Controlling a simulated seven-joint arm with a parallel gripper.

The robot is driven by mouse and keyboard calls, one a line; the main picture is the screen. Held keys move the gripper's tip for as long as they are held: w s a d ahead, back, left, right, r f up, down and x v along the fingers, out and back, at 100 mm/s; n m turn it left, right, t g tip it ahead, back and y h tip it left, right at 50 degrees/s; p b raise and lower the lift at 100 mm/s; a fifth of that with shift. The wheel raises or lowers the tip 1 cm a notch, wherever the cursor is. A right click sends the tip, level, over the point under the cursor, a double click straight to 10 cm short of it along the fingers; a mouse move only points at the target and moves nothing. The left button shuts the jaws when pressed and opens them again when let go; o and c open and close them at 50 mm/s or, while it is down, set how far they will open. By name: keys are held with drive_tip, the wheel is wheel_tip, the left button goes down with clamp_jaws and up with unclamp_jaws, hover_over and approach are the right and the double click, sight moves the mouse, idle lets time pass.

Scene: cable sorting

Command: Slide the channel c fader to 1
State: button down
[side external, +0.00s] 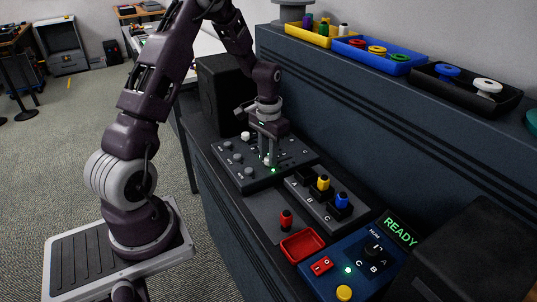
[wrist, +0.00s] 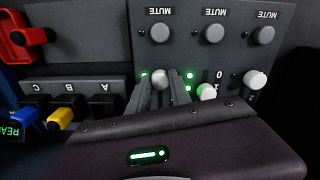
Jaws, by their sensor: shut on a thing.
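The dark mixer panel (side external: 232,176) lies on the bench in the side view. The wrist view shows it upside down (wrist: 180,60), with a row of round grey MUTE knobs and several pale fader caps. My gripper (side external: 269,160) is down at the panel. In the wrist view my gripper (wrist: 160,86) has its fingers shut on the leftmost pale fader cap (wrist: 160,79), which by its place appears to be channel C. The other fader caps (wrist: 207,91) (wrist: 255,79) stand to its right. Fingers and palm hide the lower slot and its scale.
A socket panel with yellow (side external: 323,183) and blue (side external: 342,200) plugs lies beside the mixer. A red plug (side external: 286,220), a red tray (side external: 301,245) and a blue READY box (side external: 340,262) are nearer. A black speaker (side external: 222,95) stands behind the mixer. A raised shelf holds parts trays.

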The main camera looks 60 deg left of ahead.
idle(0.4)
drive_tip(key=shift+w, duration=1.2)
drive_tip(key=c, duration=1.2)
unclamp_jaws()
drive_tip(key=shift+o, duration=0.2)
drive_tip(key=shift+r, duration=0.1)
wheel_tip(320, 180, up, 7)
